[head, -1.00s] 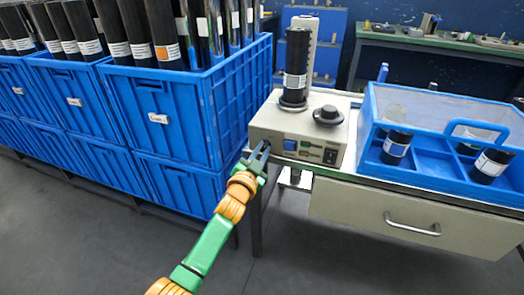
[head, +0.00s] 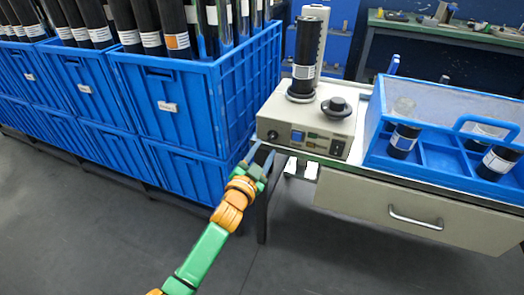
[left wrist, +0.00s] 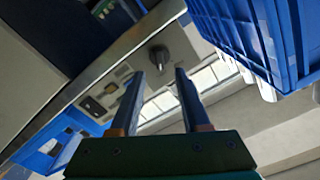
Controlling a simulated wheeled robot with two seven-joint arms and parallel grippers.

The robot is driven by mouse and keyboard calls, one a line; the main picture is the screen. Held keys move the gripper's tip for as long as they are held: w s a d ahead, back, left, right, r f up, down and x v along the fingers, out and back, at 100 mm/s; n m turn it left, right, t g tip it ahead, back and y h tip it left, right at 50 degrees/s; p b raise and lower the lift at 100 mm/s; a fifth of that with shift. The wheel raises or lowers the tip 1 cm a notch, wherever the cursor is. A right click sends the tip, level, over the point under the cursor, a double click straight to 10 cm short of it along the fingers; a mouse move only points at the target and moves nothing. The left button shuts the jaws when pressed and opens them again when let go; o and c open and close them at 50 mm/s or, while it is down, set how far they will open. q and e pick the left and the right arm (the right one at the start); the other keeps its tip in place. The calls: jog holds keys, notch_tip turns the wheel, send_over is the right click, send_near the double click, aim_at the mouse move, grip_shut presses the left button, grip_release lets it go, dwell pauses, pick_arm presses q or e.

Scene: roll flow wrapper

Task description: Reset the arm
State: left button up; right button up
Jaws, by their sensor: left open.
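My left arm comes in from the bottom of the head view. Its left gripper (head: 260,157) is open and empty, in front of the lower left corner of the wrapper machine (head: 306,128). In the left wrist view the two fingers (left wrist: 160,98) stand apart with nothing between them. The beige machine bears a black roll (head: 305,48) with a white label, upright on its round base, and a black knob-like disc (head: 336,106) beside it. Its front has a dark knob, a lit blue button and a switch. My right gripper is in no view.
Blue crates (head: 185,105) of upright black rolls stand at the left, close to the gripper. A blue divided bin (head: 440,168) with several dark rolls sits on the table at the right. Below it is a drawer (head: 400,208). Grey floor is free in front.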

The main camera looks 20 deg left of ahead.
pick_arm(q)
jog(key=shift+s, duration=1.05)
